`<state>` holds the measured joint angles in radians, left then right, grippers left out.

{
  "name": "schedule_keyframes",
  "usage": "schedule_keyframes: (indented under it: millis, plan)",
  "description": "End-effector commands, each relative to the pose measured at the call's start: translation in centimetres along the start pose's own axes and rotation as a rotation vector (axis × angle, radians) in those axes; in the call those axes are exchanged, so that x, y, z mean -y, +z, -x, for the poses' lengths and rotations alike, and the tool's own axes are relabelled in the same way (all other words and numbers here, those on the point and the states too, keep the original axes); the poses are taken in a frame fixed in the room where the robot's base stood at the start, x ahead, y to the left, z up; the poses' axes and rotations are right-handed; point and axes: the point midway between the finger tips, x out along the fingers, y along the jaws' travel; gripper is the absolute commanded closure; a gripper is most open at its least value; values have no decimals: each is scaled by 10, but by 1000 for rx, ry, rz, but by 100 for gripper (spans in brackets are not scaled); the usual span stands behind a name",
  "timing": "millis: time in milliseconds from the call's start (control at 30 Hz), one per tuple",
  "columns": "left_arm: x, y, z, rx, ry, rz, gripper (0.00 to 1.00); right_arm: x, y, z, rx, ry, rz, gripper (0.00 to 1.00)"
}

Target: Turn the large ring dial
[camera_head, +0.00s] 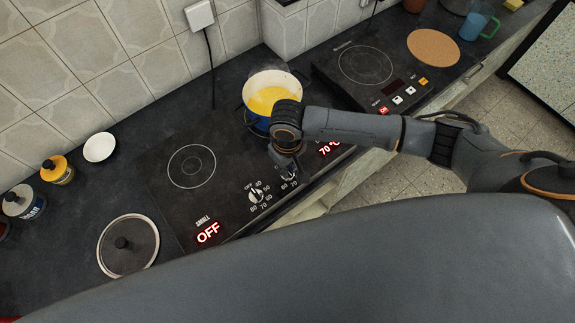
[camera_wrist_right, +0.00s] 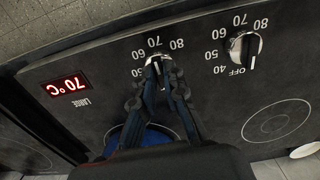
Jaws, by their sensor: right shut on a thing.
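The large ring dial (camera_head: 290,177) is a silver knob on the front of the black two-ring cooktop, mostly hidden by my right gripper. In the right wrist view the dial (camera_wrist_right: 157,62) sits between the fingertips of my right gripper (camera_wrist_right: 160,78), which is shut on it. In the head view my right gripper (camera_head: 287,165) reaches down over the dial from above. The red large ring display (camera_head: 329,148) reads 70 °C, as it does in the right wrist view (camera_wrist_right: 66,86). My left gripper is not in view.
The small ring dial (camera_head: 256,196) is close beside the large one; its display (camera_head: 208,232) reads OFF. A blue pot (camera_head: 257,122) with yellow contents stands behind my gripper. A glass lid (camera_head: 128,262) lies left. A second cooktop (camera_head: 367,66) is at the right.

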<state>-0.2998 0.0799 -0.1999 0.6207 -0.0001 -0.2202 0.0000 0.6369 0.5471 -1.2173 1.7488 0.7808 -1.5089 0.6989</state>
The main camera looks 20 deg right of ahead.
Motion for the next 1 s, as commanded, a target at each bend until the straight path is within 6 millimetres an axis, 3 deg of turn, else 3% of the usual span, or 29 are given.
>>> schedule_keyframes:
  millis: [267,1000]
  plan:
    - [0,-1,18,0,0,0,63,0,0,4,2,0,157,100]
    - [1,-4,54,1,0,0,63,0,-1,2,0,1,853,100]
